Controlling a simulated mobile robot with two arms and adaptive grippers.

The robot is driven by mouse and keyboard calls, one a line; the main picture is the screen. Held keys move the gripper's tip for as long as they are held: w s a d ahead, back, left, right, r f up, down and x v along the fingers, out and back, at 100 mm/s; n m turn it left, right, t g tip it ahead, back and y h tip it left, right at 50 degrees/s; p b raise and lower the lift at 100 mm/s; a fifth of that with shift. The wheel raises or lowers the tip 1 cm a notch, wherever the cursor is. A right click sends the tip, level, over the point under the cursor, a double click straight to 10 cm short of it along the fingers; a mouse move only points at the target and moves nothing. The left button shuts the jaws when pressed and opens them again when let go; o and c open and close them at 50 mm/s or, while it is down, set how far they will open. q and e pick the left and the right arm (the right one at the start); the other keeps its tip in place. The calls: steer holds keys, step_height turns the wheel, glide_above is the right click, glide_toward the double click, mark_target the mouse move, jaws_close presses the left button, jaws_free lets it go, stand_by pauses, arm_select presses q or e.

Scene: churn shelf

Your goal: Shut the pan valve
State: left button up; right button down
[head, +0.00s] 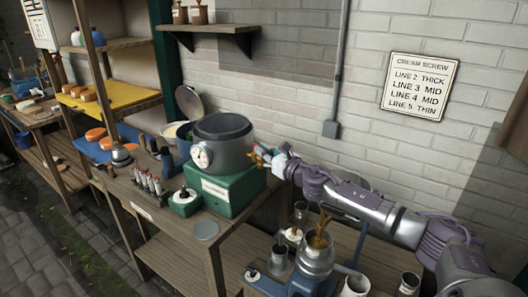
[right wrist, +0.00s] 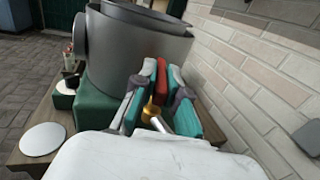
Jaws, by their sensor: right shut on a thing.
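The large grey pan (head: 228,150) stands on a green box-shaped base (head: 228,190) at the end of the wooden bench, with a round white dial on its front. It also shows in the right wrist view (right wrist: 130,50). My right gripper (head: 263,157) is at the pan's right side, close to the wall. In the right wrist view its teal-padded fingers (right wrist: 160,90) are shut on the red valve handle (right wrist: 161,78). A brass part of the valve (right wrist: 152,110) shows below the handle, between the fingers. The handle's exact angle is hard to tell. My left gripper is not in view.
The brick wall (head: 290,90) is close behind the pan and my right arm. A small green device (head: 185,202), several small bottles and a grey disc (head: 206,231) are on the bench. A lower shelf holds a metal machine (head: 316,258) and cups.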

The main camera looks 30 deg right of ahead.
steer(key=shift+a+r+h+p, duration=0.2)
steer(key=shift+h+p, duration=0.1)
steer(key=shift+p, duration=0.3)
steer(key=a+m+g+h+p, duration=0.1)
steer(key=m+g+h+p, duration=0.1)
steer(key=h, duration=0.3)
steer(key=w+a+m+g+h+p, duration=0.1)
steer(key=m+g+h+p, duration=0.1)
steer(key=m+h, duration=0.3)
steer(key=a+m+g+h+p, duration=0.1)
steer(key=m+g+h, duration=0.1)
steer(key=m+h, duration=0.2)
steer(key=shift+w+a+f+h+p, duration=0.3)
steer(key=shift+f+h+p, duration=0.05)
steer(key=shift+h+p, duration=0.05)
steer(key=shift+w+a+r+m+g+h+b, duration=0.1)
steer(key=shift+w+m+g+h+b, duration=0.1)
steer(key=shift+m+g+h+b, duration=0.45)
steer(key=shift+w+a+r+m+g+h+b, duration=0.1)
steer(key=shift+w+m+g+h+b, duration=0.2)
steer(key=shift+m+g+b, duration=0.5)
steer(key=shift+w+a+m+g+h+b, duration=0.1)
steer(key=shift+m+g+h+b, duration=0.4)
steer(key=shift+g+b, duration=0.5)
steer(key=shift+r, duration=0.1)
